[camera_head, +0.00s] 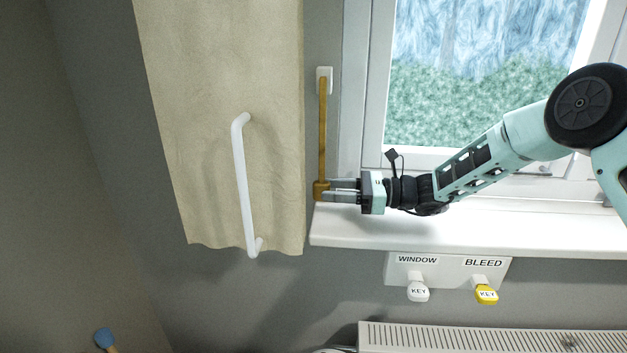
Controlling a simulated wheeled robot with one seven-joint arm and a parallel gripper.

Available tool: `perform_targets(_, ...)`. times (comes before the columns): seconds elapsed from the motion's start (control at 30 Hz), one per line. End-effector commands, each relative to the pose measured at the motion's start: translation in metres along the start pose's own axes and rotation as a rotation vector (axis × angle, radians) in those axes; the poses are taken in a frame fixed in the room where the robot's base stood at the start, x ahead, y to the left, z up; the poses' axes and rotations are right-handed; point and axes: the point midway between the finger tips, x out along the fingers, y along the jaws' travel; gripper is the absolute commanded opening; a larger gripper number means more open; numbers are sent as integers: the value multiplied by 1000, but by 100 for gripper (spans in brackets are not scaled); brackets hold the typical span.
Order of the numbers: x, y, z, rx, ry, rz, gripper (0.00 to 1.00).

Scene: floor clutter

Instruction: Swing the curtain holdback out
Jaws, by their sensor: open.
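The curtain holdback (322,130) looks like a slim brass-coloured bar. It hangs straight down from a small white wall plate (324,74), between the curtain and the window frame. A thicker brass knob is at its lower end. My gripper (332,190) comes in from the right, just above the window sill. Its two fingers point left, one above the other, and are open with their tips at the knob. I cannot tell whether they touch it. The beige curtain (215,80) hangs to the left of the bar.
A white bar handle (241,185) stands in front of the curtain. The white sill (480,231) runs below my gripper and arm. A blue-tipped stick (104,338) is at lower left.

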Motion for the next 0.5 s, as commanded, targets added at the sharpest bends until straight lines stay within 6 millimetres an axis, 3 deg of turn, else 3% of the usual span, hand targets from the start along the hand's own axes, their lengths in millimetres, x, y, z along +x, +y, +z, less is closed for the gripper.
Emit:
perform_targets(0.2,36,0,2,0,0,2,42)
perform_targets(0.5,49,0,0,-1,1,0,42)
